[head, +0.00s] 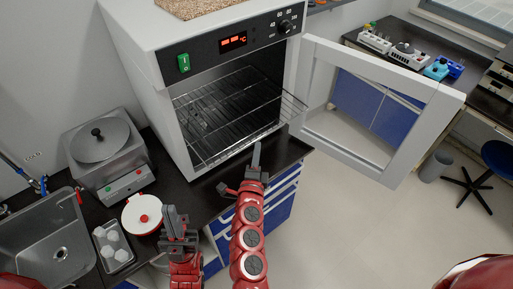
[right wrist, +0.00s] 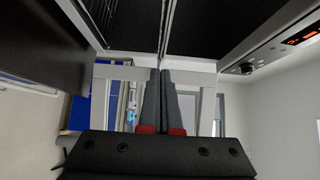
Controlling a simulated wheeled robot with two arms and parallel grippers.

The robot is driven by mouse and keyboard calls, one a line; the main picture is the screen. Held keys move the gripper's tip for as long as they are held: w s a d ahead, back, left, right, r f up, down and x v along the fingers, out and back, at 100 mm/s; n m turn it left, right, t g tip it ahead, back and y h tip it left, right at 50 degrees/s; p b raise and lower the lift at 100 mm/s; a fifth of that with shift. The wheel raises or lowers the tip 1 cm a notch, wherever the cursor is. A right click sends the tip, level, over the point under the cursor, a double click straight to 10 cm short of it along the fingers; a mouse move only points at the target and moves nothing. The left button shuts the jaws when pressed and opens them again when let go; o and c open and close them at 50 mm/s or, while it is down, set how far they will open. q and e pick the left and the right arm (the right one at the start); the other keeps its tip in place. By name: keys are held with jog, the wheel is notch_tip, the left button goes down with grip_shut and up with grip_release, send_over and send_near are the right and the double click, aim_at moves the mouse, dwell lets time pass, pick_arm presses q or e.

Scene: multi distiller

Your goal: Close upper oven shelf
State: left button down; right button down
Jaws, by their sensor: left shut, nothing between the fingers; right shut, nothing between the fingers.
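The oven (head: 130,50) is white, with its door (head: 385,150) swung wide open to the right. Inside it are wire shelves, and the upper wire shelf (head: 225,88) juts past the front opening at its right end. I cannot clearly tell where its wires and those below separate. My right gripper (head: 257,148) is shut and empty, pointing up just in front of the shelf's front edge. In the right wrist view its shut fingers (right wrist: 162,72) point at a thin shelf edge (right wrist: 164,35); contact is unclear. My left gripper (head: 176,212) is shut and empty, lower left by the counter edge.
A control panel (head: 240,38) with red display tops the oven opening. A water bath (head: 103,155), a white lidded pot (head: 142,214), a small tray (head: 113,248) and a sink (head: 45,240) are on the left.

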aim_at(225, 120)
jog(key=shift+w+a, duration=0.1)
jog(key=shift+w, duration=0.05)
jog(key=w+a+b, duration=0.3)
jog(key=w, duration=0.1)
jog(key=w+a+b, duration=0.2)
jog(key=w+a, duration=0.1)
jog(key=w, duration=0.1)
jog(key=w+a+b, duration=0.3)
jog(key=w, duration=0.2)
jog(key=shift+a+b, duration=0.3)
jog(key=shift+b, duration=0.05)
jog(key=shift+r, duration=0.2)
jog(key=shift+r, duration=0.1)
